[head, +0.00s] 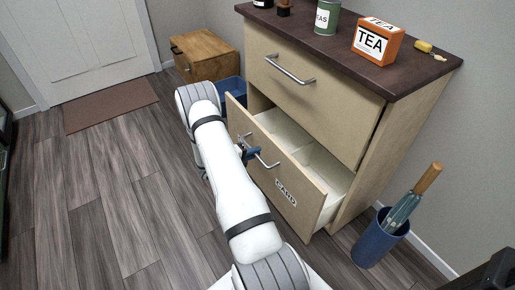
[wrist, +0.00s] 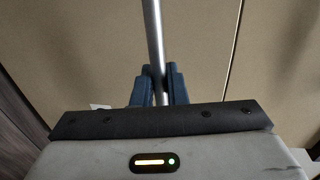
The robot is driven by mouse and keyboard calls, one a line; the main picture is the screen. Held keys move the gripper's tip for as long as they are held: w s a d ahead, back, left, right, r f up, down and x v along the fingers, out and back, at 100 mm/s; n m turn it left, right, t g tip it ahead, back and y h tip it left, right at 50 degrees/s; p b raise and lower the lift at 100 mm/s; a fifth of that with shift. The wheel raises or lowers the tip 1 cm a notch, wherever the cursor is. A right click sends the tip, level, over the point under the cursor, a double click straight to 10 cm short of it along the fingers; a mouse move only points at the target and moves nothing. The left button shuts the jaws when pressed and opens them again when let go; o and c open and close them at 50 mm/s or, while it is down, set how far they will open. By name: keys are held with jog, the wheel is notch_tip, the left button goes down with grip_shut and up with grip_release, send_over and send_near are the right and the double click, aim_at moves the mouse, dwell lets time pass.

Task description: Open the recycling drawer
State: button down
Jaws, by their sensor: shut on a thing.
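The recycling drawer (head: 300,190) is the lower drawer of the cabinet, with a "CARD" label on its light wood front. It stands pulled out, and its pale inside with a divider shows. My gripper (head: 248,152) is at the drawer's metal bar handle (head: 267,162). In the wrist view, my gripper's blue fingers (wrist: 159,88) are shut on the handle bar (wrist: 154,40), one on each side.
The upper drawer (head: 300,90) is closed. A tea box (head: 378,42), a green tin (head: 327,17) and a yellow item (head: 424,46) stand on the cabinet top (head: 345,57). A blue umbrella bin (head: 378,243) stands right of the drawer. A wooden box (head: 204,52) and blue crate (head: 231,90) are behind.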

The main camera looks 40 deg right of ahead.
jog(key=c, duration=1.6)
grip_release()
jog(key=shift+s+d, duration=0.15)
jog(key=shift+o, duration=0.2)
jog(key=p+v, duration=0.2)
jog(key=v, duration=0.5)
jog(key=shift+a, duration=0.4)
